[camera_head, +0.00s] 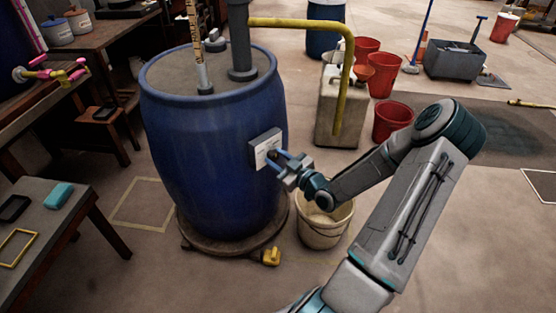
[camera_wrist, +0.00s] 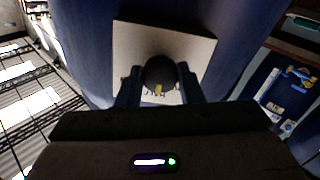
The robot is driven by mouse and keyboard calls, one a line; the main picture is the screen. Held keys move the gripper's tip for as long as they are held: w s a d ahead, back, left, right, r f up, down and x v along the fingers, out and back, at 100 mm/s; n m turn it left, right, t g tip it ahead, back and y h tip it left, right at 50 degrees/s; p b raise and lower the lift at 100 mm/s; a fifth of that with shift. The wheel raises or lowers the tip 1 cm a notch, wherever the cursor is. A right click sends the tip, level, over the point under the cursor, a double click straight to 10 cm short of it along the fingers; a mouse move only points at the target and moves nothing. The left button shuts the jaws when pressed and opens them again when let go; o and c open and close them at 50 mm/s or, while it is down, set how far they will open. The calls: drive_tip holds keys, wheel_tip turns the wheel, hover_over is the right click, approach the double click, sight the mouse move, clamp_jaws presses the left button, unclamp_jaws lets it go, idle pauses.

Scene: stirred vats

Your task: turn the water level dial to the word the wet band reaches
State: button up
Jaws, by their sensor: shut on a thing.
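The water level dial (camera_wrist: 159,74) is a dark round knob with a small yellow mark, on a pale square plate (camera_head: 262,144) fixed to the side of the blue vat (camera_head: 205,140). My gripper (camera_head: 278,158) is shut on the dial, with one finger on each side of it in the wrist view (camera_wrist: 158,86). The words on the plate are too small and too covered to read. A dipstick with a pale lower part and a marked upper part (camera_head: 196,45) stands upright in the vat's top. I cannot make out where its wet band ends.
A cream bucket (camera_head: 325,222) stands on the floor under my arm. Red buckets (camera_head: 392,121) stand behind my arm. A table (camera_head: 75,215) is at the left.

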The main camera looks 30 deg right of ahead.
drive_tip(key=n+b, duration=0.4)
drive_tip(key=shift+f+n+b, duration=0.3)
drive_tip(key=shift+b, duration=0.1)
drive_tip(key=n+b, duration=0.3)
drive_tip(key=shift+b, duration=0.3)
drive_tip(key=shift+r+n+b, duration=0.15)
drive_tip(key=shift+n+b, duration=0.65)
drive_tip(key=shift+b, duration=0.15)
drive_tip(key=o, duration=1)
drive_tip(key=shift+r, duration=0.1)
drive_tip(key=shift+c, duration=0.2)
drive_tip(key=shift+s, duration=0.15)
drive_tip(key=p+v, duration=0.3)
drive_tip(key=v, duration=1)
drive_tip(key=shift+s, duration=0.35)
drive_tip(key=shift+d+r, duration=0.1)
drive_tip(key=shift+d, duration=0.05)
